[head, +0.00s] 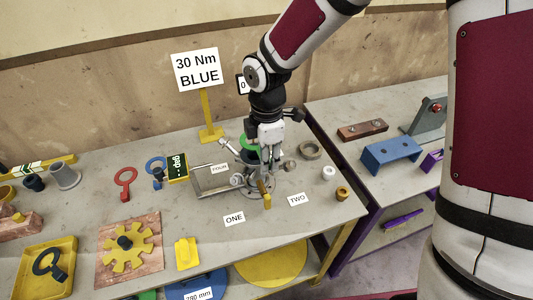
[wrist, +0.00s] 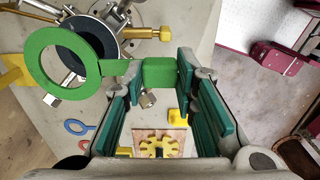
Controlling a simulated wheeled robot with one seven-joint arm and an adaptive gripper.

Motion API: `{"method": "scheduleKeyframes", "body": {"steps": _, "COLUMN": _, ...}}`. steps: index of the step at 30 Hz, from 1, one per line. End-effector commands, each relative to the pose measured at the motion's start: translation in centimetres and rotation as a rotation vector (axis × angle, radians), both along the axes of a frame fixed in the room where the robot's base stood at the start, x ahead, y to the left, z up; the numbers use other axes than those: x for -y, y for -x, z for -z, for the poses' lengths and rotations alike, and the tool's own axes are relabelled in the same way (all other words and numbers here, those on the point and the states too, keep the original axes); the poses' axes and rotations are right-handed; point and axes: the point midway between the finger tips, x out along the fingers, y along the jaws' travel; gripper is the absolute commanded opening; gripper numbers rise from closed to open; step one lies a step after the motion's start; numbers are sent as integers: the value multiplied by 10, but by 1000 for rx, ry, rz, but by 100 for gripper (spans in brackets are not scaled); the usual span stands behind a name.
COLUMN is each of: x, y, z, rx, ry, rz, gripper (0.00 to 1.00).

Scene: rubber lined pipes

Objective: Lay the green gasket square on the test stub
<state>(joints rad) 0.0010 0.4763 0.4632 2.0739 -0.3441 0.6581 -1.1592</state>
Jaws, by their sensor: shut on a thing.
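The green gasket (wrist: 32,82) is a flat ring with a handle ending in a green block (wrist: 160,73). My gripper (wrist: 159,72) is shut on that block; in the head view my gripper (head: 268,143) is over the stub area. The gasket also shows in the head view (head: 247,141). The test stub (wrist: 103,38) is a round flange with a dark lining and swing bolts around it. The ring overlaps it in the wrist view, set off toward the left. I cannot tell the gap in height. In the head view my arm partly hides the stub (head: 262,189).
Several swing bolts, one with a yellow end (head: 265,200), stick out around the stub. A yellow gear (head: 130,246) lies nearer. A sign (head: 197,70) stands behind.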

Motion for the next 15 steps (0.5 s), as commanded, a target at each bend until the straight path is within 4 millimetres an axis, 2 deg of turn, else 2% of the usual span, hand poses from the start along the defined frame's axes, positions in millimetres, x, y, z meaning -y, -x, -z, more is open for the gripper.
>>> {"method": "scheduleKeyframes", "body": {"steps": 15, "x": 0, "y": 0, "z": 29, "rx": -1, "ry": 0, "rz": 0, "gripper": 0}}
